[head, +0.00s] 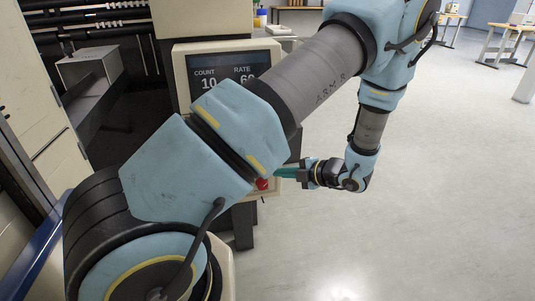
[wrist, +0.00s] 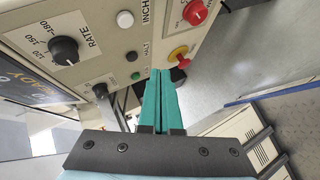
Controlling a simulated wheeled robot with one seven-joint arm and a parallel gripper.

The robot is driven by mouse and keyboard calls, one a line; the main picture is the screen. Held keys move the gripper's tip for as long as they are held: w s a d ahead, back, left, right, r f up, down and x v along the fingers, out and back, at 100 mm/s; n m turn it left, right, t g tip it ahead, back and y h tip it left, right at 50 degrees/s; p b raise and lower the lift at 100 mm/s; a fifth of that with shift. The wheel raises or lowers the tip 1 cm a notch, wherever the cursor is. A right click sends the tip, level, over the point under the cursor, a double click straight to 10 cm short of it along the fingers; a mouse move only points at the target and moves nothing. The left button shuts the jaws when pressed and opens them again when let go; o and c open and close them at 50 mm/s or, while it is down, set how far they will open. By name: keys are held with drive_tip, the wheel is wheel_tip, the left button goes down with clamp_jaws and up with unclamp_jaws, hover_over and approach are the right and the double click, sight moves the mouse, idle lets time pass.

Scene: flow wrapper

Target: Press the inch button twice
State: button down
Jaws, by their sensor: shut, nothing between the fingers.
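The inch button is a white round button (wrist: 125,19) at the top of the wrist view, with the label INCH beside it. My gripper (wrist: 160,73) has its teal fingers together and empty. I cannot tell whether the tips touch the panel. In the head view my gripper (head: 280,173) is at the machine's panel, and my arm hides the white button.
A red knob on a yellow ring (wrist: 178,55) is close to my fingertips, and another red knob (wrist: 195,12) is above it. A RATE dial (wrist: 64,50) is at left. The screen (head: 220,80) reads COUNT 10. Open floor (head: 430,200) lies right.

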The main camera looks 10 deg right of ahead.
drive_tip(key=w+a+b, duration=0.1)
drive_tip(key=w, duration=0.6)
drive_tip(key=shift+w+b, duration=0.25)
drive_tip(key=shift+b, duration=0.05)
drive_tip(key=shift+w, duration=0.15)
idle(1.7)
drive_tip(key=shift+w+p, duration=0.25)
drive_tip(key=shift+p, duration=0.2)
drive_tip(key=shift+w+a, duration=0.1)
drive_tip(key=shift+w, duration=0.3)
idle(0.5)
drive_tip(key=shift+s+p, duration=0.1)
drive_tip(key=shift+p, duration=0.3)
drive_tip(key=shift+s+p, duration=0.45)
drive_tip(key=shift+s, duration=0.25)
drive_tip(key=shift+s, duration=0.1)
